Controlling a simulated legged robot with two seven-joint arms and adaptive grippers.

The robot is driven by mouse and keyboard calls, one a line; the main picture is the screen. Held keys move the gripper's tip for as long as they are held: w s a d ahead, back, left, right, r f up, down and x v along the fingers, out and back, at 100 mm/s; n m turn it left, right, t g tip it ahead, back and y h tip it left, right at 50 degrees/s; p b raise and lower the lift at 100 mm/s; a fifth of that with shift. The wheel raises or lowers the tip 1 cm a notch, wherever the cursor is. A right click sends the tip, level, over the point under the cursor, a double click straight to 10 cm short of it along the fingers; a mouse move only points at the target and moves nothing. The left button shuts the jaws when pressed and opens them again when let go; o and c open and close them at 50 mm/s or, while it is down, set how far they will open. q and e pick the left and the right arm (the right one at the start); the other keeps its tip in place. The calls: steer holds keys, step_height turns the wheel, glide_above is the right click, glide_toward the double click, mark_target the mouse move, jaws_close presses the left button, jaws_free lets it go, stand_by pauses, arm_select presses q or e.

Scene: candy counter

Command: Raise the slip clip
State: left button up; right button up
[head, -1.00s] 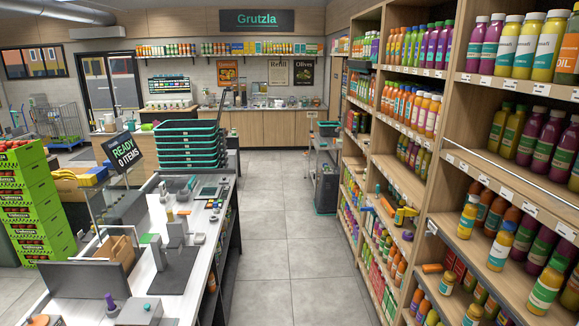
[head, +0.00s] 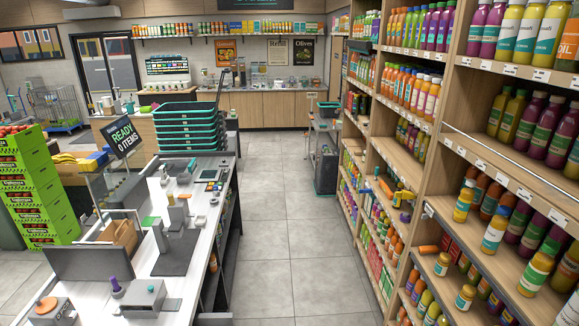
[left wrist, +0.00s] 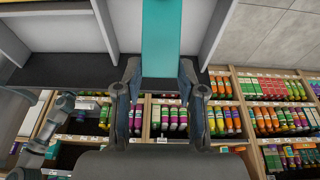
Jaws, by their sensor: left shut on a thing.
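My left gripper (left wrist: 159,72) shows in the left wrist view, with its two dark fingers closed on a flat teal piece (left wrist: 160,38). The teal piece stretches from between the fingers to the top edge of the picture. It may be the slip clip, but I cannot tell for sure, as its far end is out of view. Neither gripper can be made out in the head view. My right gripper is not in view.
A white checkout counter (head: 140,212) runs along the left, with a dark screen (head: 92,263) and a card reader (head: 211,175). Stocked shelves (head: 435,75) line the right. Grey floor (head: 285,235) is clear between them. Teal baskets (head: 187,130) stand stacked at the counter's far end.

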arm_select(q)
steer(key=shift+w+a+r, duration=0.1)
steer(key=shift+a+r, duration=0.45)
steer(key=shift+r, duration=0.1)
steer(key=shift+a+r, duration=0.1)
steer(key=o, duration=0.6)
steer(key=v, duration=0.6)
stand_by(0.5)
